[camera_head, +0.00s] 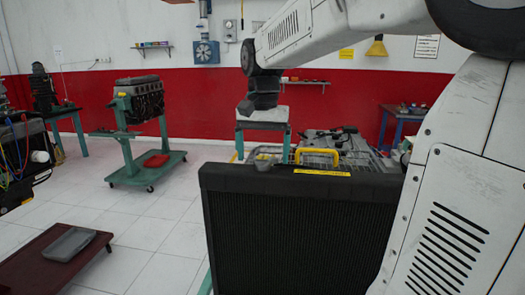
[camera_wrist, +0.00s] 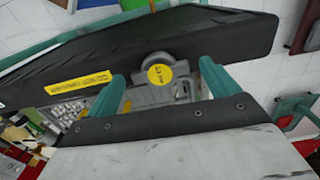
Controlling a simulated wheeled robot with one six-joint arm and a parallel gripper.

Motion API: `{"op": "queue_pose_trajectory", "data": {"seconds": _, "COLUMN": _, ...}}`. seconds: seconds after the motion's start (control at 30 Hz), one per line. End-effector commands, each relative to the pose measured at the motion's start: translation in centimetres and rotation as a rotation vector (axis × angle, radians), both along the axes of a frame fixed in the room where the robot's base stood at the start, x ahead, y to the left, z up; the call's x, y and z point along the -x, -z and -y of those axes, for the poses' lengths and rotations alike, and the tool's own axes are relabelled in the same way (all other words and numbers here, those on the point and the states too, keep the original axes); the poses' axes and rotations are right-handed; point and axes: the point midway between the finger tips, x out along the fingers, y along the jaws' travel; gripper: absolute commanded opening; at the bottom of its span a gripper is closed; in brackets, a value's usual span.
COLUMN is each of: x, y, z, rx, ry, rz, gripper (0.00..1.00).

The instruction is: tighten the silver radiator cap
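The silver radiator cap (camera_wrist: 161,74) has a round yellow label and sits at the edge of the black radiator (camera_wrist: 215,35) in the wrist view. My gripper (camera_wrist: 163,82) has two teal fingers spread wide, one on each side of the cap, with nothing held. The fingers look apart from the cap; their height above it is hard to tell. In the head view the radiator (camera_head: 300,220) stands upright in front, and my dark wrist hangs above and behind its left part. The fingers are not clear there.
A yellow warning label (camera_wrist: 78,82) lies along the radiator top. Behind the radiator are a yellow handle (camera_head: 318,152) and engine parts. An engine on a green stand (camera_head: 140,105) is at the left. A low brown platform (camera_head: 35,265) is at front left; floor between is clear.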

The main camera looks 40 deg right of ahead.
Motion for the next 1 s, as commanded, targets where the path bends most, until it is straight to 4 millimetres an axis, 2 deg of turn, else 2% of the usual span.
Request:
{"op": "queue_pose_trajectory", "data": {"seconds": 0.17, "x": 0.0, "y": -1.2, "z": 0.0, "rx": 0.000, "ry": 0.000, "rz": 0.001, "gripper": 0.87}}
{"op": "queue_pose_trajectory", "data": {"seconds": 0.4, "x": 0.0, "y": -5.3, "z": 0.0, "rx": 0.001, "ry": 0.000, "rz": 0.002, "gripper": 0.87}}
{"op": "queue_pose_trajectory", "data": {"seconds": 0.53, "x": -0.1, "y": -7.0, "z": 0.0, "rx": 0.001, "ry": 0.000, "rz": 0.002, "gripper": 0.87}}
{"op": "queue_pose_trajectory", "data": {"seconds": 0.7, "x": 0.0, "y": -7.8, "z": 0.0, "rx": 0.000, "ry": 0.000, "rz": 0.000, "gripper": 0.87}}
{"op": "queue_pose_trajectory", "data": {"seconds": 1.0, "x": 0.0, "y": -7.8, "z": 0.0, "rx": 0.000, "ry": 0.000, "rz": 0.000, "gripper": 0.87}}
